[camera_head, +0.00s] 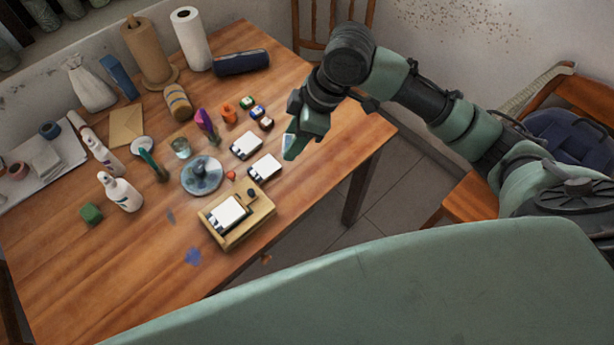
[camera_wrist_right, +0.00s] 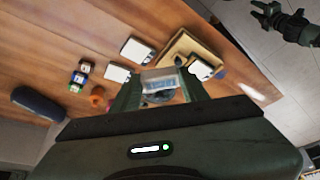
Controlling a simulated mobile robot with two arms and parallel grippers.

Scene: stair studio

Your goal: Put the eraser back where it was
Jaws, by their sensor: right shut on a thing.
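My right gripper (camera_head: 292,150) hangs above the right part of the wooden table, to the right of the white-topped blocks. It is shut on the eraser, a small pale block with a blue patch, seen between the fingers in the right wrist view (camera_wrist_right: 160,82). In the head view the eraser (camera_head: 289,141) is mostly hidden by the fingers. My left gripper (camera_wrist_right: 268,14) shows only at the top right corner of the wrist view, away from the table, with its fingers apart and empty.
A wooden tray (camera_head: 247,232) holds a white-topped block; two similar blocks (camera_head: 246,145) (camera_head: 265,167) lie behind it. The table's front left is mostly clear.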

